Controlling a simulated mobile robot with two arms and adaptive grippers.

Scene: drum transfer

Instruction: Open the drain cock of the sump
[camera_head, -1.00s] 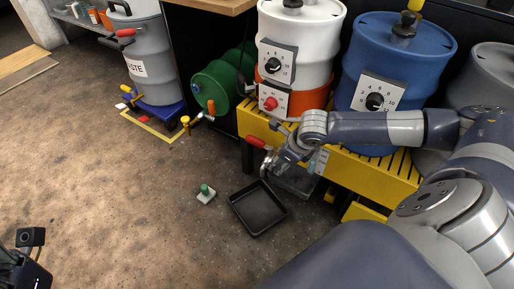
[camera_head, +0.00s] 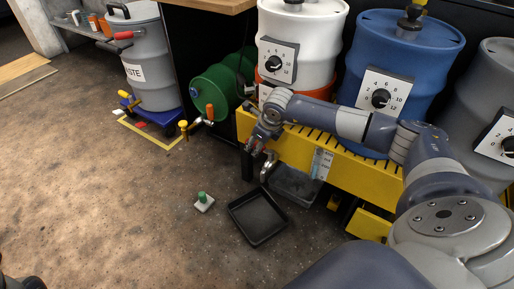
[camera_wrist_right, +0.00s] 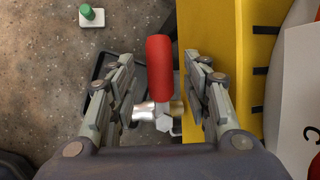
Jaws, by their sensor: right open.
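The yellow sump (camera_head: 338,176) stands under the drums, with a slotted top. Its drain cock shows in the right wrist view as a red handle (camera_wrist_right: 160,78) on a metal body (camera_wrist_right: 165,118). In the head view the metal cock (camera_head: 268,167) shows at the sump's front left, partly hidden by my right gripper (camera_head: 257,146). My right gripper (camera_wrist_right: 162,68) is open, with one finger on each side of the red handle and visible gaps on both sides. Only a dark sliver of my left side shows at the lower left; its jaws are out of sight.
A black tray (camera_head: 257,217) lies on the floor before the sump, beside a white block with a green knob (camera_head: 203,201). A clear bin (camera_head: 294,187) sits by the sump. White (camera_head: 318,45) and blue (camera_head: 430,50) drums stand above. Floor at left is open.

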